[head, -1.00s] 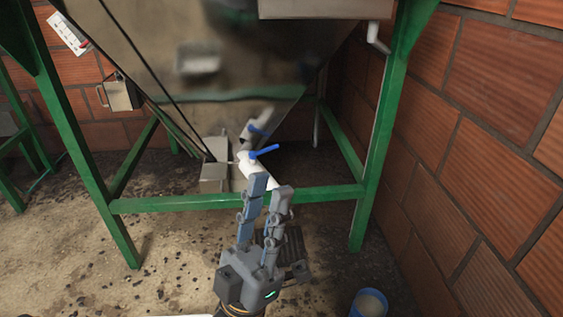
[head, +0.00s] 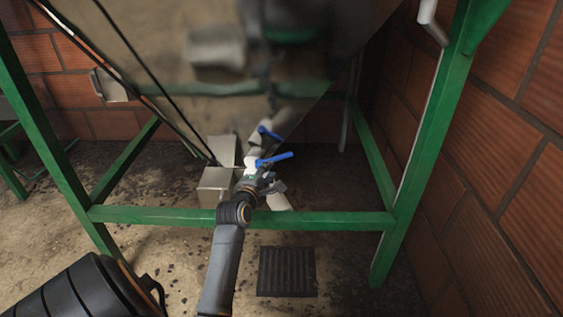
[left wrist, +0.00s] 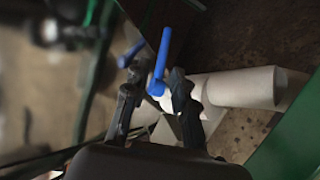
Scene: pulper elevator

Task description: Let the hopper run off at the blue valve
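The blue valve handle (head: 275,159) sits on a white pipe (head: 279,202) below the metal hopper (head: 330,75). The handle points right and slightly up, across the pipe. In the left wrist view the handle (left wrist: 162,55) stands nearly upright, and the white pipe (left wrist: 235,88) runs right. My left gripper (head: 266,184) is at the valve. In the left wrist view its fingers (left wrist: 154,86) are apart, one on each side of the handle's base. I cannot tell whether they touch it. No flow shows at the pipe. My right gripper is not in view.
A green frame bar (head: 330,221) crosses in front of the valve, below my gripper. A floor drain grate (head: 287,272) lies in front. A grey box (head: 216,187) stands left of the valve. A brick wall (head: 505,170) closes the right side.

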